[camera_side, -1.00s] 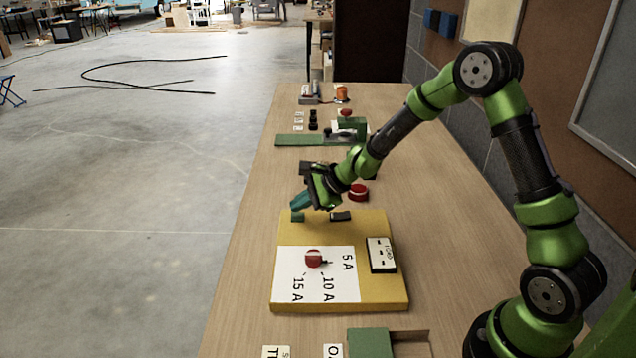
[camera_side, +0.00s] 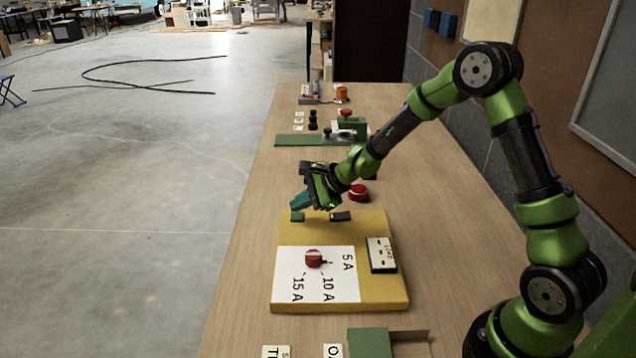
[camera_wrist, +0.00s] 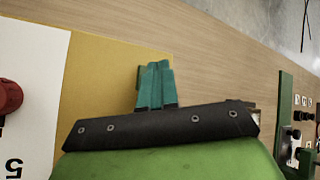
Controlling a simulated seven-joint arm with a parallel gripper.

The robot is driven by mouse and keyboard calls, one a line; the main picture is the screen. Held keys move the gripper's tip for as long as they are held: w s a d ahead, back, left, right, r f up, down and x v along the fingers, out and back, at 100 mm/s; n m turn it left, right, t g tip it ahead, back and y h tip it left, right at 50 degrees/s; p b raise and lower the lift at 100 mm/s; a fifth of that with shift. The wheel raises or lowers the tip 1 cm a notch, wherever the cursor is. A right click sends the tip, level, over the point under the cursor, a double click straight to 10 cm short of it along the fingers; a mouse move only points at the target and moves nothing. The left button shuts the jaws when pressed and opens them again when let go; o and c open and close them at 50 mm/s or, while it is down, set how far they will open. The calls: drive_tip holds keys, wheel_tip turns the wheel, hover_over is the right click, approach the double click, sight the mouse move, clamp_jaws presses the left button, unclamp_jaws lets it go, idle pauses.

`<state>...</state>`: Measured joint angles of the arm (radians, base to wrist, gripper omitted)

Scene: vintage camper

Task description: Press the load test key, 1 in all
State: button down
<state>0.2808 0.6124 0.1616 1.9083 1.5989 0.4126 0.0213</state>
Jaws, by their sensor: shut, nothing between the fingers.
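A yellow board (camera_side: 400,291) lies on the bench with a white dial sheet marked 5 A, 10 A and 15 A. At its far edge are a small green block (camera_side: 297,217) and a black piece (camera_side: 341,216); I cannot read which is the load test key. My gripper (camera_side: 297,204) points down at the green block, its teal fingers shut and empty. In the wrist view the fingertips (camera_wrist: 155,64) overlap the green block (camera_wrist: 140,76), and I cannot tell whether they touch it. The black piece is not visible there.
A red knob (camera_side: 313,258) sits on the dial sheet, with a black-and-white labelled block (camera_side: 381,255) to its right. A red button (camera_side: 358,192) stands beyond the board. A green panel (camera_side: 295,140) lies farther back. The bench's right side is mostly clear.

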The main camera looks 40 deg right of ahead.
sight(301, 217)
drive_tip(key=shift+f, duration=0.1)
idle(0.6)
drive_tip(key=shift+f, duration=0.35)
drive_tip(key=shift+f, duration=0.35)
idle(0.5)
drive_tip(key=shift+r, duration=0.8)
drive_tip(key=shift+r, duration=2.5)
